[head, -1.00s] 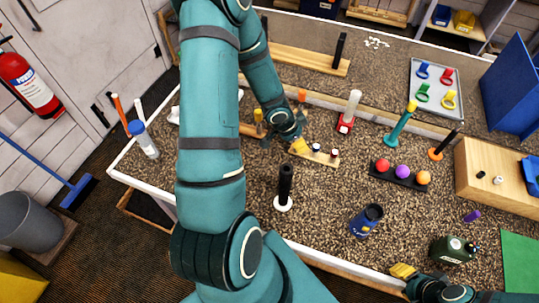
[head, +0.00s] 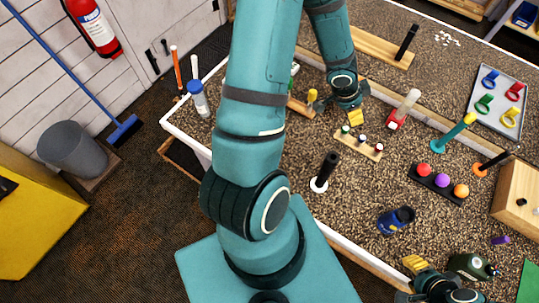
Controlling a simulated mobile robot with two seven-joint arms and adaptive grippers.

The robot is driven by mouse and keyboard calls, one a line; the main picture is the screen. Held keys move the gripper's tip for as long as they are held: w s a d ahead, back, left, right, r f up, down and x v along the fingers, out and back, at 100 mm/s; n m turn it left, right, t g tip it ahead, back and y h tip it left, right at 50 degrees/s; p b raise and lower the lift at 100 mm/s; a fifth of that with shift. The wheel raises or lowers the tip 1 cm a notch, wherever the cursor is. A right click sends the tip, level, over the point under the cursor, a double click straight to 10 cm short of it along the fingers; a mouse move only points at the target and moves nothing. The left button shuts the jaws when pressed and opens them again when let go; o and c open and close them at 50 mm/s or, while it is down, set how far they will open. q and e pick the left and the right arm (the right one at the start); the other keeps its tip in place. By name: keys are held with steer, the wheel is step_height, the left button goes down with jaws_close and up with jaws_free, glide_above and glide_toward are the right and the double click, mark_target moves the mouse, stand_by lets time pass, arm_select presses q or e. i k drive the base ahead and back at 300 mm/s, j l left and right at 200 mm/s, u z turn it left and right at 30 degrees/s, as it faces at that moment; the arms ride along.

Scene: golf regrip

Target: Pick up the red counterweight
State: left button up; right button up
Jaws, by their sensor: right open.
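A small wooden rack (head: 369,148) in the middle of the bench holds a few small plugs with coloured bands. One plug (head: 362,139) looks reddish, but it is too small to be sure that it is the red counterweight. My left gripper (head: 355,118) is just behind the rack, yellow fingertips down and apart from the plugs. Its jaw gap is too small to read. My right gripper (head: 418,266) is open and empty at the front edge, left of a dark green can (head: 471,266).
A tray (head: 477,105) of coloured rings lies far right.

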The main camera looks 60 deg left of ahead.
mark_target(378, 147)
steer(key=k+l, duration=0.1)
steer(key=k, duration=0.85)
